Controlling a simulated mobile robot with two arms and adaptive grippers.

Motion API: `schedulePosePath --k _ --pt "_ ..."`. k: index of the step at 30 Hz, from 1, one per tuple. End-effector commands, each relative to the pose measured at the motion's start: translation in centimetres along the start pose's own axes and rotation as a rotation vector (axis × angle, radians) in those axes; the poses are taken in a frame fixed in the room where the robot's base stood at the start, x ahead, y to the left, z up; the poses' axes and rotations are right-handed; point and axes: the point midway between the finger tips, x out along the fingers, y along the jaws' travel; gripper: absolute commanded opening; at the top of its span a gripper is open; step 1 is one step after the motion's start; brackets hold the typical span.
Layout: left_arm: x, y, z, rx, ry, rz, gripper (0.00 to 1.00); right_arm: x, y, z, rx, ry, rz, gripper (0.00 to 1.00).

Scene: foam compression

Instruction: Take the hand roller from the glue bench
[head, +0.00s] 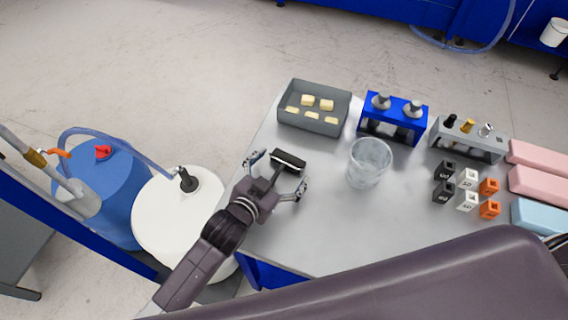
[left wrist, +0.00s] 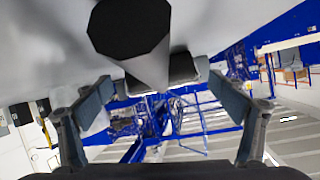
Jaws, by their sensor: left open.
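The hand roller (head: 288,160) lies at the left part of the grey glue bench (head: 345,225), its dark head with a pale edge away from my arm. My left gripper (head: 277,173) is open, with one finger on each side of the roller's handle. In the left wrist view the roller's handle end (left wrist: 130,28) is a large black shape near the camera, and its dark head (left wrist: 185,68) shows farther off. The open left fingers (left wrist: 160,88) are spread below and around it. I cannot tell whether they touch the handle. My right gripper is not in view.
A grey tray (head: 282,117) with several yellowish pieces stands behind the roller. A clear beaker (head: 369,163) is to the right. Farther right are a blue rack (head: 393,128), a grey rack (head: 468,146), small blocks and foam blocks (head: 537,184). The front bench surface is clear.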

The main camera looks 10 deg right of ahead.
Motion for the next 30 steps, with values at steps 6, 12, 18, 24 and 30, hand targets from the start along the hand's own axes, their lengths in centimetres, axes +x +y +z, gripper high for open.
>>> schedulePosePath --k 6,12,18,24,30 --pt "0.37 0.02 0.05 0.000 -0.001 0.000 0.88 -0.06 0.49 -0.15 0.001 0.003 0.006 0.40" --pt "0.35 0.02 0.04 0.000 0.000 0.000 0.77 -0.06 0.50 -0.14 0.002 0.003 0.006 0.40" --pt "0.34 0.02 0.04 0.000 -0.001 0.000 0.55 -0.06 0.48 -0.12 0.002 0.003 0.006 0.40" --pt "0.33 0.01 -0.07 0.000 0.002 0.000 0.38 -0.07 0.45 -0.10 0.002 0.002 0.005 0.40" --pt "0.32 0.01 -0.10 0.000 0.002 0.000 0.38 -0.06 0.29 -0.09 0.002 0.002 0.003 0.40"
